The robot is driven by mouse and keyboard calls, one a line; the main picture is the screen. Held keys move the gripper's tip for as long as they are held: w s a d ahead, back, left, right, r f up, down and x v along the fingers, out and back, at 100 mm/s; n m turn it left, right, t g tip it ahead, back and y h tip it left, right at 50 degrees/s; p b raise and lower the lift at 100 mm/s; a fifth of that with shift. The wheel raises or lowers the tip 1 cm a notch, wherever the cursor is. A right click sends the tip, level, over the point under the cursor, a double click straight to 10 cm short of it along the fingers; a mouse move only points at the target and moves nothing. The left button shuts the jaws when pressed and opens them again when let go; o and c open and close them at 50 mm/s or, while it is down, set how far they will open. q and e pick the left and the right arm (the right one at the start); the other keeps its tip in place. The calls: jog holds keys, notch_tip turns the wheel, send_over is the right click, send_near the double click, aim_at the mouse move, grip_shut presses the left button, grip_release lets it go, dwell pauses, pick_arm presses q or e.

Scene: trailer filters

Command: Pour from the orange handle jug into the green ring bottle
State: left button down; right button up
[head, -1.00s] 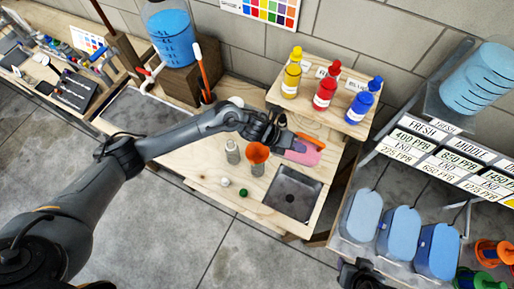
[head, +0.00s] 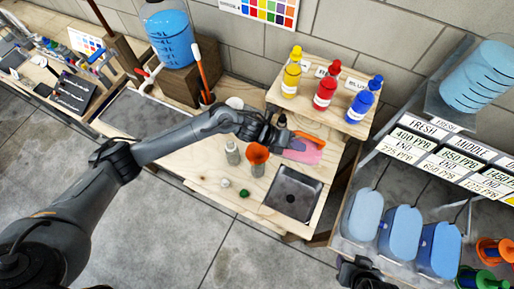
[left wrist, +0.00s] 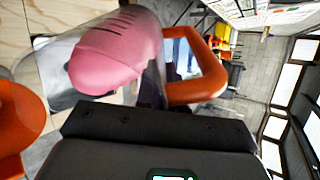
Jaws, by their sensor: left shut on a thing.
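The orange handle jug (head: 305,153) is clear with pink liquid inside. My left gripper (head: 279,134) is shut on it, at the right of the wooden bench. In the left wrist view the jug's pink liquid (left wrist: 115,52) and its orange handle (left wrist: 200,75) show close up; I cannot tell how far the jug tilts. An orange funnel (head: 258,152) sits in a bottle (head: 257,169) left of the jug, apart from it. Its green ring is not clear. The funnel also shows in the left wrist view (left wrist: 20,128). A dark piece of my right arm shows at the bottom edge.
A second grey bottle (head: 232,153) stands just left of the funnel. A white cap (head: 224,183) and a green cap (head: 244,193) lie in front. A grey sink tray (head: 293,193) is to the right. Yellow, red and blue bottles (head: 325,93) stand on a raised shelf behind.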

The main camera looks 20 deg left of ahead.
pick_arm(q)
jog(key=shift+s+a+r+t+h+b, duration=0.15)
jog(key=shift+a+r+t+h+b, duration=0.1)
jog(key=shift+a+r+h+b, duration=0.25)
jog(key=shift+s+a+r+t+h+b, duration=0.15)
jog(key=shift+r+t+h+b, duration=0.1)
jog(key=shift+r+h, duration=0.35)
dwell(6.9)
